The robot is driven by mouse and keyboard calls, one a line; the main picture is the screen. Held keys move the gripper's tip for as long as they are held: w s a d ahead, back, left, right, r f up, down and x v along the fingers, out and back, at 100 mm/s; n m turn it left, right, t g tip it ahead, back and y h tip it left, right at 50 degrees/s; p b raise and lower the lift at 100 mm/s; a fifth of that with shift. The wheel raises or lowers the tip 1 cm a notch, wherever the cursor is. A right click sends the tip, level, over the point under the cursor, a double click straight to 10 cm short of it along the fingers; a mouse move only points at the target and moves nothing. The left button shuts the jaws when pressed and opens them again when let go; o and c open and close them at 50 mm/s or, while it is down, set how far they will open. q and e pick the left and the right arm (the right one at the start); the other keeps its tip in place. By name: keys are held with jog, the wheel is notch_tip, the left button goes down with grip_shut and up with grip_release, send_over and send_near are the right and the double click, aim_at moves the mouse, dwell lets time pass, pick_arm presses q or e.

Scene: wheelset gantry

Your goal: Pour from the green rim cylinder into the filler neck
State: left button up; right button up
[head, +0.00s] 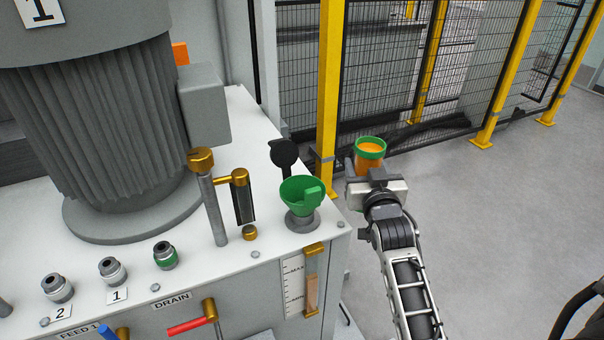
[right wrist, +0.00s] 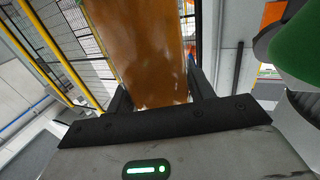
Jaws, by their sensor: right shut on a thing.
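The green rim cylinder (head: 370,149) is upright, with orange-brown liquid visible inside its green rim. My right gripper (head: 371,172) is shut on it and holds it in the air to the right of the machine. In the right wrist view the cylinder's orange-brown wall (right wrist: 138,50) stands between the dark fingers of the gripper (right wrist: 155,95). The filler neck (head: 302,218) is on the tank top near its right corner, with a green funnel (head: 299,194) sitting in it. The cylinder is apart from the funnel, to its right. The funnel partly shows in the right wrist view (right wrist: 300,45). My left gripper is out of view.
A black cap (head: 284,153) stands raised behind the funnel. A brass-topped post and lever (head: 205,190) stand left of it. A level gauge (head: 302,285) is on the tank front. A yellow fence post (head: 330,95) rises behind. Open floor lies at the right.

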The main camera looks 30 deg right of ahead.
aim_at(358, 160)
jog(key=shift+w+a+r+n+b, duration=0.15)
jog(key=shift+a+n+b, duration=0.1)
jog(key=shift+n+b, duration=0.55)
jog(key=shift+a+r+n, duration=0.1)
jog(key=shift+r+n, duration=0.15)
jog(key=shift+n, duration=0.05)
jog(key=shift+a+r+n+t+b, duration=0.2)
jog(key=shift+a+r+n, duration=0.1)
jog(key=shift+n, duration=0.35)
jog(key=shift+a+r+n+t+b, duration=0.2)
jog(key=shift+a+r+n, duration=0.1)
jog(key=shift+n, duration=0.35)
jog(key=shift+w+r, duration=0.1)
jog(key=shift+r, duration=0.05)
jog(key=r+n, duration=0.1)
jog(key=a+n, duration=0.1)
jog(key=n, duration=0.1)
jog(key=shift+w+a+r+t, duration=0.15)
jog(key=shift+r+t, duration=0.15)
jog(key=shift+r, duration=0.05)
dwell(0.3)
jog(key=shift+r+n, duration=0.4)
jog(key=shift+n, duration=0.5)
jog(key=shift+r+n+t+y+p, duration=0.3)
jog(key=shift+r+n, duration=0.45)
jog(key=shift+n, duration=0.55)
jog(key=shift+r+n+t+y+p, duration=0.2)
jog(key=shift+r+n+y+p, duration=0.15)
jog(key=shift+r+n, duration=0.7)
dwell(1.2)
